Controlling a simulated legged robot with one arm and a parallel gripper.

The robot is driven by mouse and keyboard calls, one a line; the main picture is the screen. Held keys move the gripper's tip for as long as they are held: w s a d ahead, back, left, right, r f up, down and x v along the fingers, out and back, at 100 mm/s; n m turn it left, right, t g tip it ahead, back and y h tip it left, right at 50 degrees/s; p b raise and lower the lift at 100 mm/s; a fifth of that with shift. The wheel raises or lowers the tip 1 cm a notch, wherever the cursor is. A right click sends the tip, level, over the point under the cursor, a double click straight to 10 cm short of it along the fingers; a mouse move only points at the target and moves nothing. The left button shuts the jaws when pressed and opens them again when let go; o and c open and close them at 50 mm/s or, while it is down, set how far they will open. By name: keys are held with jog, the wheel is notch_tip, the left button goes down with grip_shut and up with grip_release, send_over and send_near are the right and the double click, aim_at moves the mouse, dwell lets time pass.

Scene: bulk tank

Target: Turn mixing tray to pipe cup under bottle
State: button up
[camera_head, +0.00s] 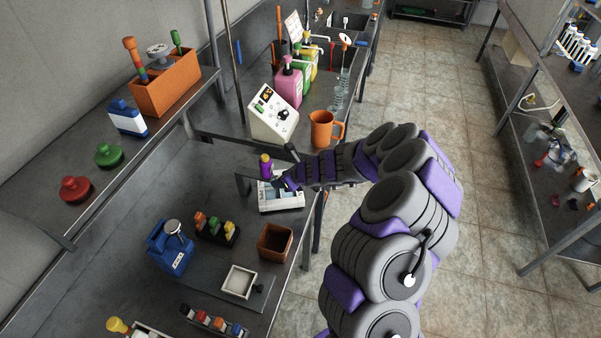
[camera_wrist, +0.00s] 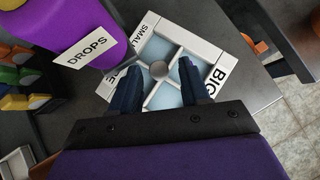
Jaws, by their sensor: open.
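The tray also shows in the head view (camera_head: 282,208). A purple bottle (camera_wrist: 62,22) labelled DROPS stands at the tray's left; it also shows in the head view (camera_head: 266,167). My gripper (camera_wrist: 158,84) is open over the tray, its dark fingers either side of the knob. Contact is unclear.
A white control box (camera_head: 274,115) and an orange mug (camera_head: 322,129) stand behind the tray. A brown box (camera_head: 275,242), a small white tray (camera_head: 239,281) and a blue can (camera_head: 170,248) stand nearer. The bench edge is close on the right.

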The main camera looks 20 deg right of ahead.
jog(key=p+v, duration=0.3)
jog(key=v, duration=1.1)
jog(key=shift+r, duration=0.3)
jog(key=shift+d+f, duration=0.1)
jog(key=shift+d, duration=0.1)
